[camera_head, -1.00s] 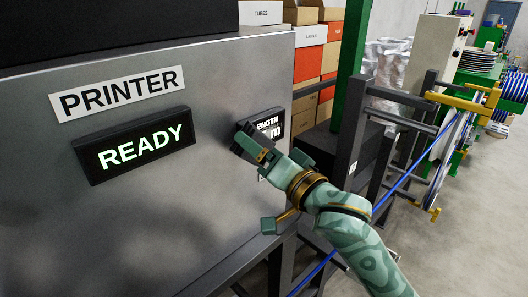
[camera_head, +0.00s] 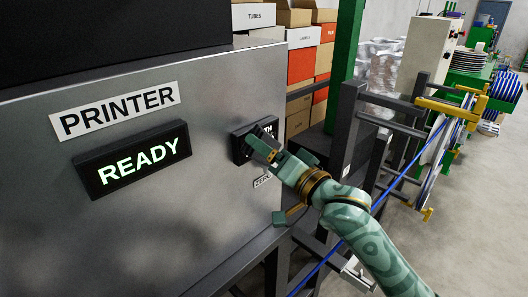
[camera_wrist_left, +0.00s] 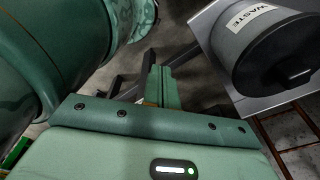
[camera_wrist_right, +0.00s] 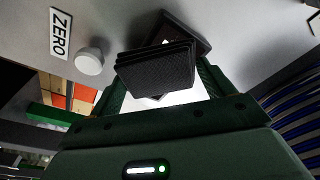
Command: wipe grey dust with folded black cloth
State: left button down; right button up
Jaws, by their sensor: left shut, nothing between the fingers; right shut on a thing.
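My right gripper (camera_wrist_right: 160,78) is shut on the folded black cloth (camera_wrist_right: 155,68), a dark layered pad in the right wrist view. In the head view my right gripper (camera_head: 264,146) is in front of the black length display (camera_head: 241,147) on the printer's face and hides most of its readout. The display's dark frame (camera_wrist_right: 185,32) also shows behind the cloth; whether they touch is unclear. I cannot make out grey dust on the visible part. My left gripper (camera_wrist_left: 158,84) is shut and empty in the left wrist view, away from the display.
A white knob (camera_wrist_right: 89,61) and a ZERO label (camera_wrist_right: 61,33) are beside the display. The READY screen (camera_head: 133,160) is left of it. A blue cable (camera_head: 398,180) runs below right. A grey waste bin (camera_wrist_left: 268,48) stands near my left gripper.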

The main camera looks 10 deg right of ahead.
aim_at(255, 155)
jog(key=shift+w+d+p, duration=0.4)
jog(key=shift+w+d, duration=0.35)
jog(key=shift+d, duration=0.35)
jog(key=shift+w+d+r+p, duration=0.1)
jog(key=shift+w+d+p, duration=0.15)
jog(key=shift+w+d, duration=0.3)
jog(key=shift+w+d+r+p, duration=0.1)
jog(key=shift+w+d+p, duration=0.2)
jog(key=shift+d, duration=0.4)
jog(key=shift+p, duration=0.55)
jog(key=s+a+p, duration=0.1)
jog(key=a+p, duration=0.1)
jog(key=shift+s+p, duration=0.2)
jog(key=shift+p, duration=0.1)
jog(key=shift+s+a+f, duration=0.1)
jog(key=shift+s+a, duration=0.2)
jog(key=shift+a, duration=0.2)
jog(key=s+a+p, duration=0.2)
jog(key=a+p, duration=0.1)
jog(key=s+a+p, duration=0.1)
jog(key=shift+a+p, duration=0.2)
jog(key=shift+p, duration=0.2)
jog(key=shift+s+a, duration=0.3)
jog(key=shift+a, duration=0.2)
